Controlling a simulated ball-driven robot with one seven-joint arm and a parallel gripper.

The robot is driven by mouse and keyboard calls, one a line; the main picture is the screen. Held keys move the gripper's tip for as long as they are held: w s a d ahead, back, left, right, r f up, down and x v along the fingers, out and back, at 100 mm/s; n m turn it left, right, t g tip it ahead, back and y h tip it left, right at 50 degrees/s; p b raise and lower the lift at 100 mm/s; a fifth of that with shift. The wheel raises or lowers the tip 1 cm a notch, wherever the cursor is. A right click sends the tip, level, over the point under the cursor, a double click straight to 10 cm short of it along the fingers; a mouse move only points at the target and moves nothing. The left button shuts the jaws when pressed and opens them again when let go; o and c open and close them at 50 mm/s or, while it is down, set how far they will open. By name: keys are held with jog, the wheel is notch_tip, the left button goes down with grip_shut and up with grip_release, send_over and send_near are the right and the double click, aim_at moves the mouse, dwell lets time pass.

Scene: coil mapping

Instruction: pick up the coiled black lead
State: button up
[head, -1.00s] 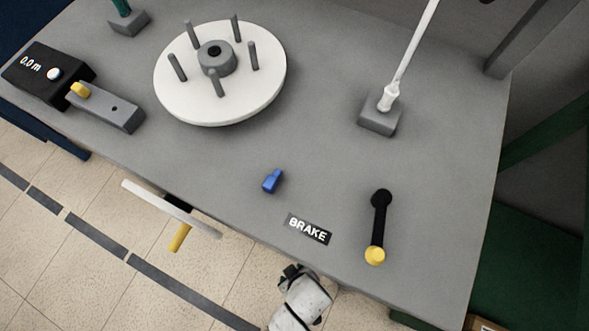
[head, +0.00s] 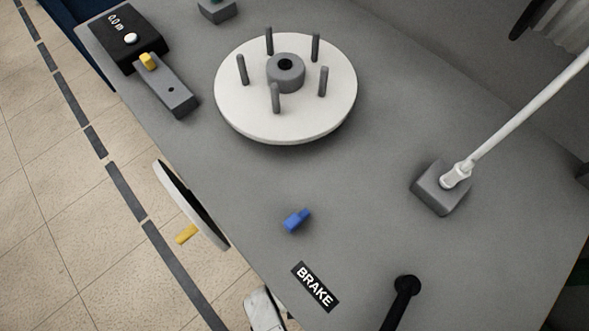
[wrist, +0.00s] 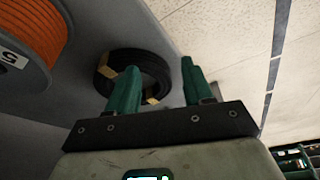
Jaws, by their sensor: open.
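The coiled black lead (wrist: 152,60) shows in the wrist view as a black ring bound with yellow-tan bands, on a grey surface. My gripper (wrist: 158,66) is open, with its two green fingers spread and nothing held. The left finger overlaps the lower part of the coil in the picture; the right finger shows just right of the coil. I cannot tell how far the fingers are from it. The coil and my gripper do not show in the head view.
An orange spool (wrist: 30,42) sits left of the coil. The head view shows a bench with a white pegged disc (head: 235,112), a grey block with a white rod (head: 440,190), a blue piece (head: 296,221), a BRAKE label (head: 315,286) and a black lever (head: 403,295).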

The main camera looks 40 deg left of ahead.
jog(key=a, duration=0.1)
jog(key=w+a, duration=0.1)
jog(key=w+a+b, duration=0.1)
jog(key=a, duration=0.1)
jog(key=shift+b+x, duration=0.7)
jog(key=shift+x, duration=0.75)
jog(key=shift+d, duration=0.1)
jog(key=shift+s, duration=0.1)
grip_shut()
